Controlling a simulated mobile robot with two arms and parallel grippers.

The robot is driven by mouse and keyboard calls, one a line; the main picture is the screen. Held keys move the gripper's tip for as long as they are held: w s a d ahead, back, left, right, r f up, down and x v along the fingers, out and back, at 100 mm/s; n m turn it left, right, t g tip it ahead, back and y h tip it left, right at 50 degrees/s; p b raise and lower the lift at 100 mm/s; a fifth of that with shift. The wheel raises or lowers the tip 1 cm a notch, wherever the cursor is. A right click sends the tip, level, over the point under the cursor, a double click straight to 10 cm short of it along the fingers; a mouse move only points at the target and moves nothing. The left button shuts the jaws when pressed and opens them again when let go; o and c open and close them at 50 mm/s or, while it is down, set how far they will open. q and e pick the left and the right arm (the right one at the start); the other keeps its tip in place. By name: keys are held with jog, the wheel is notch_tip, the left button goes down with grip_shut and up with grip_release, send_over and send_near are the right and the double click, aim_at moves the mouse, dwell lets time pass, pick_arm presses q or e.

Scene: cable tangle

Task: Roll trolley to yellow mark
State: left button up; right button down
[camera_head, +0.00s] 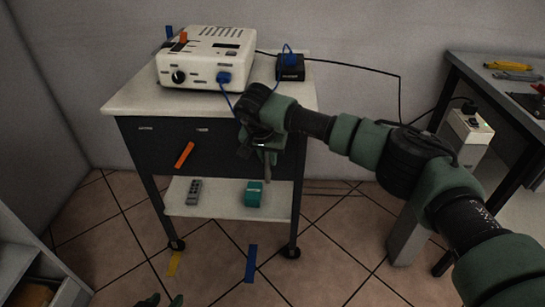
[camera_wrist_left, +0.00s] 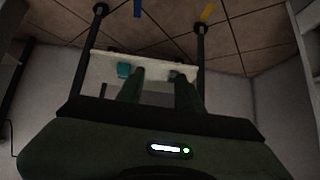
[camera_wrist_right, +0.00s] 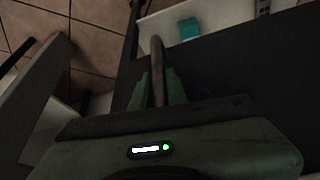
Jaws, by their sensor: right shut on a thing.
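The trolley (camera_head: 120,104) has a pale top, a dark front panel and a lower shelf, and stands on casters against the back wall. A yellow mark (camera_head: 174,263) lies on the floor just in front of its left front caster (camera_head: 176,245). My right gripper (camera_head: 265,150) is at the trolley's right front, shut on a greyish bar, the trolley handle (camera_wrist_right: 158,68); the fingers hide part of it. My left gripper (camera_head: 160,301) is low at the bottom edge, away from the trolley. Its fingers (camera_wrist_left: 158,88) stand apart with nothing between them.
A blue mark (camera_head: 250,263) lies on the floor right of the yellow one. A white device (camera_head: 205,58) and a black box (camera_head: 290,68) with cables stand on the trolley top. A black cable (camera_head: 350,68) runs right to a white box (camera_head: 470,128) by a side table (camera_head: 455,70).

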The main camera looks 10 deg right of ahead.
jog(key=shift+a+r, duration=0.15)
jog(key=shift+a, duration=0.05)
jog(key=c, duration=1.8)
grip_release()
jog(key=o, duration=0.4)
jog(key=shift+w+a, duration=0.1)
jog(key=shift+a, duration=0.05)
pick_arm(q)
jog(key=shift+a, duration=0.15)
